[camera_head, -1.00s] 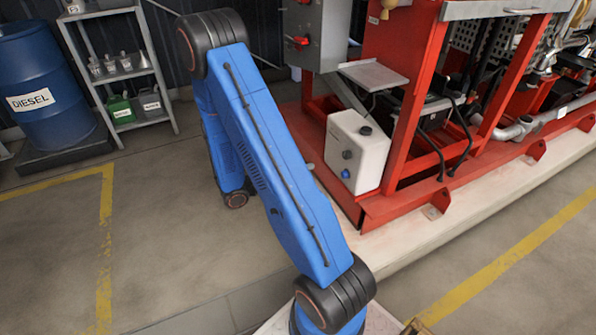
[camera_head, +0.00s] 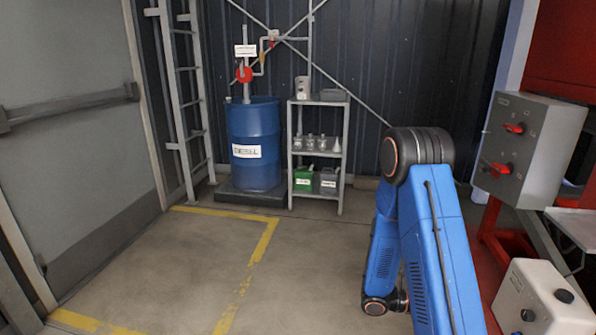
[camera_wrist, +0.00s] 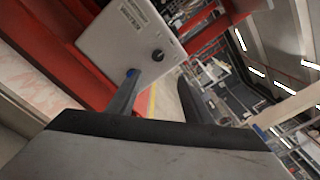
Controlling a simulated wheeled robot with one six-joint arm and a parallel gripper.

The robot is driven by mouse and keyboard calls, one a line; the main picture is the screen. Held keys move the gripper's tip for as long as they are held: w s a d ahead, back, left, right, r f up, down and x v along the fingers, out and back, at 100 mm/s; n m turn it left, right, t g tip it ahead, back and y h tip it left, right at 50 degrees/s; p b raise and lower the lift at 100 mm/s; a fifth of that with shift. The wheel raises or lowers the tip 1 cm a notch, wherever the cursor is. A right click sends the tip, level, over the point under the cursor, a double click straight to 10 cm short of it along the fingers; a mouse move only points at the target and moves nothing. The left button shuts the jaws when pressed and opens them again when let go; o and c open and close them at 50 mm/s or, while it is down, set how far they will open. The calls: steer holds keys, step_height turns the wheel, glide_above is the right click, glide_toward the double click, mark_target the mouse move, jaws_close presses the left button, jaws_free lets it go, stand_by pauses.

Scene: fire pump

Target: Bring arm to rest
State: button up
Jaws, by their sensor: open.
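My blue arm (camera_head: 445,250) stands bent at the right of the head view, its black joint at the top and a second link going down behind it. My gripper does not show in the head view. In the wrist view my gripper (camera_wrist: 157,82) is open with nothing between its two dark fingers.
A blue diesel drum (camera_head: 254,165) and a grey shelf (camera_head: 318,152) stand at the back. The floor (camera_head: 180,260) at left is clear.

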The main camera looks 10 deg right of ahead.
steer(key=s+a+r+m+y, duration=0.9)
steer(key=s+r+m, duration=0.15)
steer(key=m, duration=0.25)
steer(key=s+a+r+m+t+y, duration=0.2)
steer(key=a+r+m+t+y, duration=0.2)
steer(key=a, duration=0.4)
steer(key=s+a+r+m+t+y, duration=0.3)
steer(key=a+r+m+t, duration=0.3)
steer(key=a+r, duration=0.2)
steer(key=shift+s+a+t+y, duration=0.25)
steer(key=shift+a+t+y, duration=0.05)
steer(key=shift+a+y, duration=0.1)
